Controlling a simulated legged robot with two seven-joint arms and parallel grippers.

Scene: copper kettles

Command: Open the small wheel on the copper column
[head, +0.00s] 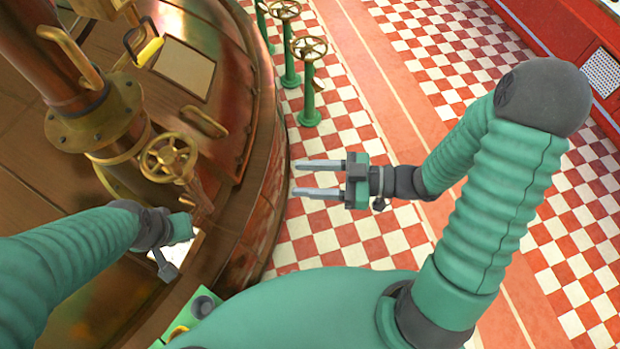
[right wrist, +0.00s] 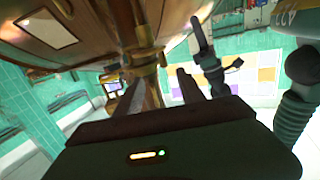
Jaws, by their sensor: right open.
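The small brass wheel (head: 170,158) is on the side of the copper column (head: 50,55), below its bolted flange. My left gripper (head: 172,262) is just below and in front of the wheel; its jaws are mostly hidden by its wrist, and I see no clear contact with the wheel. My right gripper (head: 318,179) is open and empty, its two parallel fingers pointing left toward the kettle. It is well to the right of the wheel, over the checkered floor. The right wrist view shows copper pipework (right wrist: 150,70) beyond the dark gripper body, with the wheel not clearly visible.
The large copper kettle (head: 235,60) with its brick-clad rim fills the left side. Green posts with handwheels (head: 309,75) stand beyond it. A brass handle (head: 204,121) stands out from the kettle top. Red and white checkered floor (head: 400,190) lies open at the right.

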